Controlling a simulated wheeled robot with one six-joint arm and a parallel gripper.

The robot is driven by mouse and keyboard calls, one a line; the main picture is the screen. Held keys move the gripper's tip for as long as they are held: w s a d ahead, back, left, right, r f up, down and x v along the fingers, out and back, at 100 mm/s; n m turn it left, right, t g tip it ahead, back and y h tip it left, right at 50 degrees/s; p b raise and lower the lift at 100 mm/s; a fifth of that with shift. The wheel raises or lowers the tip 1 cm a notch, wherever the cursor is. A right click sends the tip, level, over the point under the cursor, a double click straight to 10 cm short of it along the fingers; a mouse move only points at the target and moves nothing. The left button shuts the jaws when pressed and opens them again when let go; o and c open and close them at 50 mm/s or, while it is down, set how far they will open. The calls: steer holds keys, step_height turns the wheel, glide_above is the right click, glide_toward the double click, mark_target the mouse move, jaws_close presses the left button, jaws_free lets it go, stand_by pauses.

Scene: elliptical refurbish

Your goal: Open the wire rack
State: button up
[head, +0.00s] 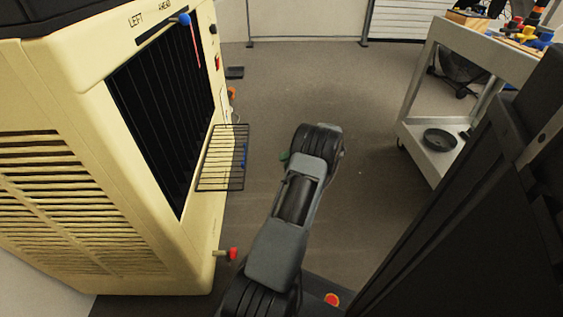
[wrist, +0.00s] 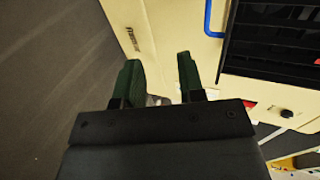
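The wire rack (head: 210,171) is a black wire grid on the front of a cream cabinet (head: 75,120). In the head view it stands out from the front, beside the dark slatted opening (head: 165,100), with a short blue handle (head: 244,155) on its outer edge. My gripper (wrist: 158,60) shows in the wrist view as two dark green fingers, spread apart with nothing between them. A blue bar (wrist: 208,20) lies beyond the right finger, beside black slats; I cannot tell whether it is the rack's handle. In the head view my arm hides most of the gripper, right of the rack.
A red-tipped knob (head: 232,254) sticks out low on the cabinet, and a blue-tipped lever (head: 184,19) is near its top. A grey cart (head: 440,60) with tools stands at the right, a black pan (head: 440,139) on its lower shelf. Floor between is clear.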

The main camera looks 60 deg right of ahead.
steer(key=shift+s+d+f+b, duration=0.15)
steer(key=shift+s+d, duration=0.2)
steer(key=shift+s, duration=0.25)
steer(key=shift+s+d+f+b, duration=0.15)
steer(key=shift+s+d, duration=0.15)
steer(key=shift+s, duration=0.25)
steer(key=p+v, duration=0.4)
steer(key=v, duration=0.9)
steer(key=shift+s+d, duration=0.15)
steer(key=shift+s, duration=0.2)
steer(key=shift+r, duration=0.1)
